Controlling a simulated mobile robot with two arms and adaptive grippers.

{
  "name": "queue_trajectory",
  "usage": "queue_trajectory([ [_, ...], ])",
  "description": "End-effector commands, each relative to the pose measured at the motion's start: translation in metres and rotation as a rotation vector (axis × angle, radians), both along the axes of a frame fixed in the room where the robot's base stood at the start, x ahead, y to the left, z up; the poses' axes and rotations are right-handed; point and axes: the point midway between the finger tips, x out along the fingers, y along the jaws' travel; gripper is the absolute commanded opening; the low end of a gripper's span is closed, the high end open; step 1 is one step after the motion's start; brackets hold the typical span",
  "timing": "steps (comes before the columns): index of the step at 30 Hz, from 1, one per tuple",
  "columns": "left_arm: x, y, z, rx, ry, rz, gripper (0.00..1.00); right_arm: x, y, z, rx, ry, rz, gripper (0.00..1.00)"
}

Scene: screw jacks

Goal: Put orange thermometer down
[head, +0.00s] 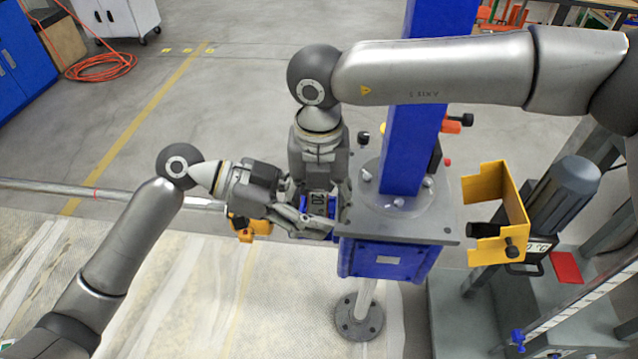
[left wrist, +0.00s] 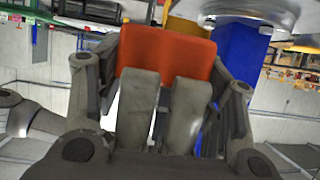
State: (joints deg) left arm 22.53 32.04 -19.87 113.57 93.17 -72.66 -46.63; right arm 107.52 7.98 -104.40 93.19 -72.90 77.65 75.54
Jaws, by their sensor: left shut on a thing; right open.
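The orange thermometer (left wrist: 166,54) shows in the left wrist view as an orange block at the fingertips of my left gripper (left wrist: 170,82), which is shut on it. In the head view my left gripper (head: 312,226) is at the left edge of the jack's grey plate (head: 400,226). My right gripper (head: 322,178) points down just above, open. The thermometer's orange body is hidden in the head view.
A blue column (head: 412,145) rises from the plate, over a blue housing (head: 385,260). A yellow bracket (head: 510,210) and a grey motor (head: 565,200) stand at right. A yellow part (head: 248,229) sits below my left wrist. Open floor lies at upper left.

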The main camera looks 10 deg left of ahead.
Motion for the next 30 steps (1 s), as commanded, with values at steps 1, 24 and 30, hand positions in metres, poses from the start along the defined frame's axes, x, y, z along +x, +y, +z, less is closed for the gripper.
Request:
queue_trajectory([
  [1,0.0001,0.0,0.0006,-0.001,-0.001,0.0,0.34,-0.0002,0.0002,-0.0021,0.001,0.0,0.0,0.57],
  [24,0.0002,0.0003,0.0003,0.0,-0.001,0.001,0.68,0.0005,-0.0007,-0.0033,-0.001,-0.001,0.001,0.03],
  [30,0.0001,0.0002,0.0002,0.0,0.0,0.0,0.87,0.0004,-0.0002,-0.0032,0.0,-0.001,0.0,0.03],
])
